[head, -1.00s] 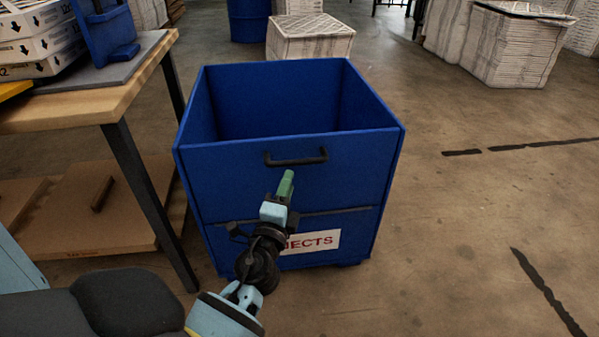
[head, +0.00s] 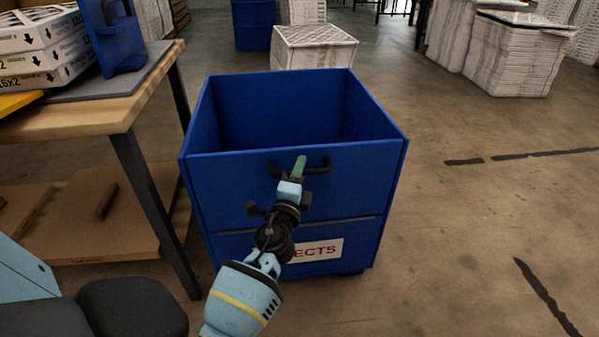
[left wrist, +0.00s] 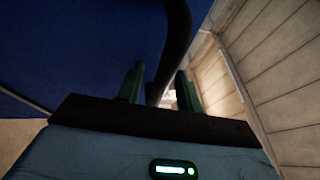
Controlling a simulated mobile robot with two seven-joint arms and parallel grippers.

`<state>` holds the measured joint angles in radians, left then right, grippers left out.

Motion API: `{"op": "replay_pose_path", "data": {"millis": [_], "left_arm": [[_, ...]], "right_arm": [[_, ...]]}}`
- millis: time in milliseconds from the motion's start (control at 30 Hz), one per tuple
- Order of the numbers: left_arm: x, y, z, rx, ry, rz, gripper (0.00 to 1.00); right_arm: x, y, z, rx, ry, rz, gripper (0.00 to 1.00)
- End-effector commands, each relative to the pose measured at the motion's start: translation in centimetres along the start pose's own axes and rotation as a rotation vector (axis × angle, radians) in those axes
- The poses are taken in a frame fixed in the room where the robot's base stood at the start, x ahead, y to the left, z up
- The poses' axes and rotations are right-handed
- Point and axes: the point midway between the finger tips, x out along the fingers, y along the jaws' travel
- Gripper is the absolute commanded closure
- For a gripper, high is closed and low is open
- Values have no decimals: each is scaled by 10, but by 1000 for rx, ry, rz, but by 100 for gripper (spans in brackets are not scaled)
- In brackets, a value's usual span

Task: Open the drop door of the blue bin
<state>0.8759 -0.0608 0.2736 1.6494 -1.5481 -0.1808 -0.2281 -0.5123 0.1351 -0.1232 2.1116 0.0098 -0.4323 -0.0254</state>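The blue bin (head: 225,185) stands open-topped on the floor. Its drop door (head: 355,195) is the upper front panel, upright and shut, above a horizontal seam. A black bar handle (head: 322,168) is near the door's top edge. My left gripper (head: 299,166) is at the handle and hides its middle. In the left wrist view its two green fingers (left wrist: 159,88) are apart, with the dark handle bar (left wrist: 178,35) passing between them. I cannot tell whether either finger touches the bar. My right gripper is not in view.
A wooden workbench (head: 120,115) with dark legs stands close on the bin's left, with boxes (head: 38,45) on it. A white stack (head: 312,47) stands behind the bin. The floor (head: 480,230) to the right is clear.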

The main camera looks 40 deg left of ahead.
Motion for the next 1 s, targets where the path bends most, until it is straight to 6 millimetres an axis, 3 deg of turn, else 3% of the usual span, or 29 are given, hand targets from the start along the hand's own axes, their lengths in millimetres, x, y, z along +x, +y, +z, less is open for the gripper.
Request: {"op": "replay_pose_path", "data": {"millis": [167, 433, 1000], "left_arm": [[0, 0, 0, 0, 0, 0, 65], [0, 0, 0, 0, 0, 0, 100], [0, 4, 5, 9, 0, -19, 100]], "right_arm": [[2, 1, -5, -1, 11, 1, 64], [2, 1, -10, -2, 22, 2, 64], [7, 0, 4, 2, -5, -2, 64]]}}
